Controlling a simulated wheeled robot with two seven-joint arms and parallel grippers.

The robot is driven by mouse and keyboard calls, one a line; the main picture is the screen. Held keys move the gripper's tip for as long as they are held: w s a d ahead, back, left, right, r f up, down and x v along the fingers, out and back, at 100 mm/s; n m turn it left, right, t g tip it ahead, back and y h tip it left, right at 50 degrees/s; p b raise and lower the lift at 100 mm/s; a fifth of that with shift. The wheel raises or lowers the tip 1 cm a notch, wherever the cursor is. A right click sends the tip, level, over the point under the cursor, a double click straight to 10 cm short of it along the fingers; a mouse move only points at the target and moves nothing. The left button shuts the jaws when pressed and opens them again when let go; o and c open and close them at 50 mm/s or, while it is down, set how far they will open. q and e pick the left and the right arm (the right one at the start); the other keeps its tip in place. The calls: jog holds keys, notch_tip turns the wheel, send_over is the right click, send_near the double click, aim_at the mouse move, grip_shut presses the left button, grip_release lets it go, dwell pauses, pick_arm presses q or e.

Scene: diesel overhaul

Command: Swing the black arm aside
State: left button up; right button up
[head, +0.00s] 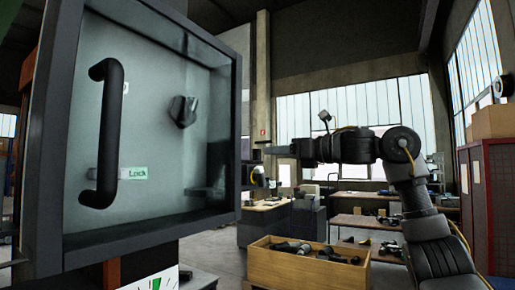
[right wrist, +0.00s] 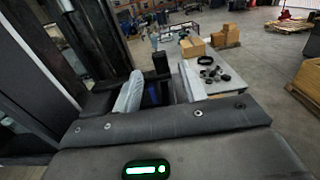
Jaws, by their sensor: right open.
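A dark-framed box with a clear front panel (head: 150,60) fills the left of the head view. A thick black bar (head: 108,133), shaped like a handle, stands upright on its front. A dark knob-like piece (head: 183,110) shows to its right, and a green and white "Lock" label (head: 132,173) lies low beside the bar. I cannot tell which part is the black arm. My right gripper (head: 268,150) is level, just right of the box's frame, apart from the bar. In the right wrist view its jaws (right wrist: 158,92) are open, with nothing clearly held. My left gripper is out of view.
A wooden crate (head: 300,268) with dark parts stands below my right arm. Workbenches (head: 265,222) stand behind, and a red cabinet (head: 478,200) is at the right. The right wrist view shows a table with small dark parts (right wrist: 212,72) and cardboard boxes (right wrist: 192,47).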

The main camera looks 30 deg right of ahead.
aim_at(260, 151)
jog(key=p+x, duration=0.2)
jog(key=x, duration=0.4)
jog(key=shift+r, duration=0.1)
jog(key=shift+w+a+p, duration=0.25)
jog(key=shift+w+p, duration=0.1)
jog(key=shift+w, duration=0.05)
grip_shut()
